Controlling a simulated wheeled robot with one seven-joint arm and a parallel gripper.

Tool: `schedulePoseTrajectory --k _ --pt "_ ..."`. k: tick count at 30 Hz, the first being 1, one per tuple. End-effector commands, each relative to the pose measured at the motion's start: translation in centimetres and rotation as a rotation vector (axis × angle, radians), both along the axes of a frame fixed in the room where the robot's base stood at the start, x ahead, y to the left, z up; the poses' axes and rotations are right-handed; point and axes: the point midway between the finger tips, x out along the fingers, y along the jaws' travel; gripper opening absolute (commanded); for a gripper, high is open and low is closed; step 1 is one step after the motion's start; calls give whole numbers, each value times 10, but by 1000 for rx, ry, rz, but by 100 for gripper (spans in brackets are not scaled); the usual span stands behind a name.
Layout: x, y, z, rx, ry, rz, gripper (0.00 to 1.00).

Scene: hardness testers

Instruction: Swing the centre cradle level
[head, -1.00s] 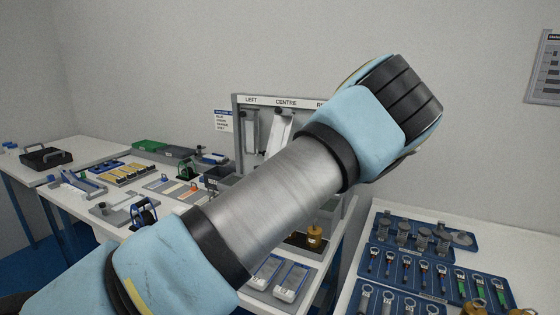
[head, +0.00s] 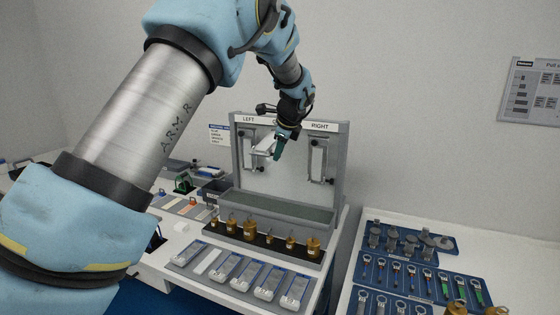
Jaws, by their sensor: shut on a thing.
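The grey test frame (head: 343,180) stands at the back of the bench with LEFT and RIGHT labels; my arm covers the middle label. The centre cradle (head: 264,148) is a pale metal piece that sticks out from the back panel, partly hidden by my wrist. Whether it is exactly level cannot be told. My gripper (head: 279,154) points down at its right end and is shut on it; the fingertips are small and partly hidden in the head view. The right cradle (head: 317,160) hangs upright. The left cradle (head: 246,150) also hangs at its side.
A grey trough (head: 275,210) lies below the cradles. A row of brass weights (head: 250,229) and a tray of boxed samples (head: 240,275) stand in front. Blue trays of parts (head: 410,265) fill the right bench. The panel between the centre and right cradles is clear.

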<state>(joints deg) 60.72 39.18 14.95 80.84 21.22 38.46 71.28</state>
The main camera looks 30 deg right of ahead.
Motion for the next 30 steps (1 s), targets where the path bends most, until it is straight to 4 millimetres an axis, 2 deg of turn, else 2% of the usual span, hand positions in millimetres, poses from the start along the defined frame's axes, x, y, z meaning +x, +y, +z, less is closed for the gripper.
schedulePoseTrajectory --k 3,9,28,29,30 --pt "2 -1 13 47 39 0 0" --pt "1 -2 25 108 88 0 0" --pt "1 -2 32 142 113 0 0" --pt "1 -2 32 142 113 0 32" --pt "1 -2 32 142 113 0 37"
